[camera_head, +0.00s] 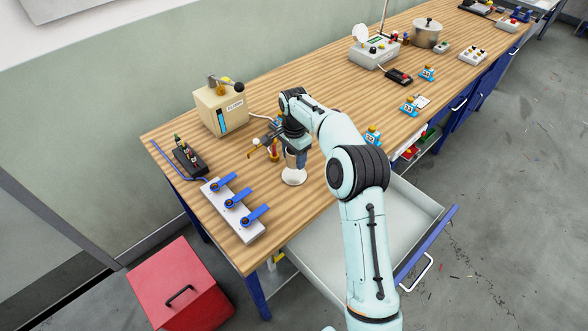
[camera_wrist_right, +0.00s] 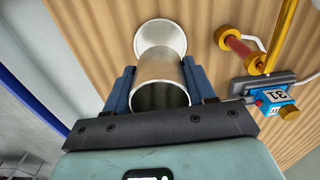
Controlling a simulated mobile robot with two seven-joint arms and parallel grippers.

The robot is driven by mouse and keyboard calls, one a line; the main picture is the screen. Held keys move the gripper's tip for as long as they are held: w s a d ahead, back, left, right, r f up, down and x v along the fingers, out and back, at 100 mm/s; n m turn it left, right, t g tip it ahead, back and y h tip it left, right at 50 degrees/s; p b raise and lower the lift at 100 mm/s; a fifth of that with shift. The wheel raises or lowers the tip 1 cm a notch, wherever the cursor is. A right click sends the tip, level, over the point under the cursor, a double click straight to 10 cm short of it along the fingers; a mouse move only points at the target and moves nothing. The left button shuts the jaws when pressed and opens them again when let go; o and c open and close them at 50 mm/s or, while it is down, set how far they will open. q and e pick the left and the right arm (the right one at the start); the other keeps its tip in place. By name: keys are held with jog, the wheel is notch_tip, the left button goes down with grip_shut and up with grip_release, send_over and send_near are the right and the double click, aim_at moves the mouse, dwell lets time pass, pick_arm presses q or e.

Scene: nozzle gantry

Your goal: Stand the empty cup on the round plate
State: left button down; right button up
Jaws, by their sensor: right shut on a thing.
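The cup (camera_wrist_right: 160,84) is a grey metal cylinder between the two blue fingers of my right gripper (camera_wrist_right: 160,88). Its open mouth faces the wrist camera, and its inside looks empty. In the head view my right gripper (camera_head: 297,155) points down over the bench, with the cup (camera_head: 290,161) partly hidden by the fingers. The round plate (camera_head: 293,177) is white and lies on the wood just below the cup. In the wrist view the cup's far end overlaps the plate (camera_wrist_right: 160,34); I cannot tell whether they touch. My left gripper is not in view.
A yellow nozzle pipe (camera_wrist_right: 285,32) and a red spool-like part (camera_wrist_right: 238,47) are close beside the cup. A panel with blue levers (camera_head: 233,210) is left of the plate. A cream box (camera_head: 221,110) stands behind. An open drawer (camera_head: 400,215) juts from the bench front.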

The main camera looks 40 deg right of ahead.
aim_at(294, 175)
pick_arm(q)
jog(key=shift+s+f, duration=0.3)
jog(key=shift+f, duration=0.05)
pick_arm(e)
notch_tip(294, 175, down, 6)
jog(key=shift+r, duration=0.15)
jog(key=shift+f+b, duration=0.2)
jog(key=shift+b, duration=0.1)
jog(key=o, duration=1)
jog(key=shift+r, duration=0.1)
notch_tip(294, 175, up, 12)
jog(key=shift+r+p, duration=0.15)
jog(key=shift+p, duration=0.7)
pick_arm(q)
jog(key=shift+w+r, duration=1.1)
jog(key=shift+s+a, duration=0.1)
